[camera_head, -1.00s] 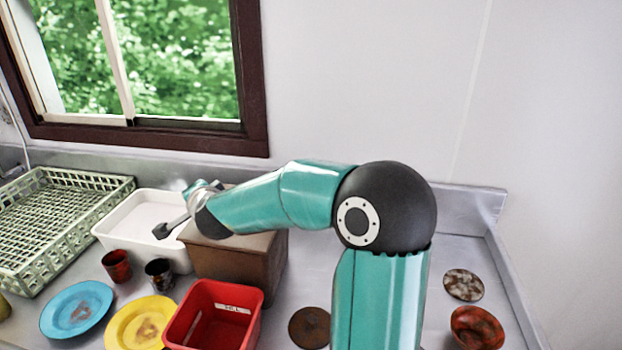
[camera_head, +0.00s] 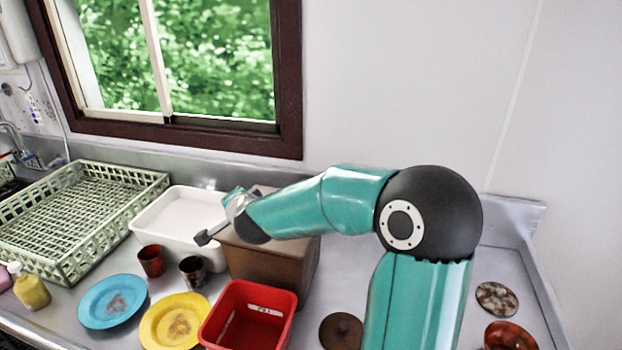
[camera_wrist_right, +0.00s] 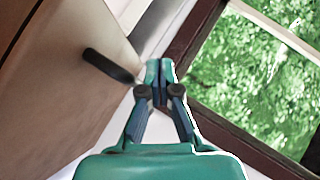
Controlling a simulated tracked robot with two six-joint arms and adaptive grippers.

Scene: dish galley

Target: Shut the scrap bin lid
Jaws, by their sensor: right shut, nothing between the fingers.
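The scrap bin (camera_head: 262,263) is a brown box on the steel counter, behind the red tub. Its lighter tan top (camera_head: 232,238) looks down over the box, partly hidden by my right arm; I cannot tell if it is fully flush. A dark handle (camera_head: 203,238) sticks out at its left side. The handle also shows in the right wrist view (camera_wrist_right: 108,66), on a tan surface. My right gripper (camera_wrist_right: 160,70) is shut and empty, beside that surface and apart from the handle. My left gripper is out of view.
A white basin (camera_head: 150,222) stands left of the bin, with a green rack (camera_head: 70,275) further left. A red tub (camera_head: 290,318), two cups, a blue plate (camera_head: 112,301) and a yellow plate (camera_head: 150,330) stand in front. The window wall is behind.

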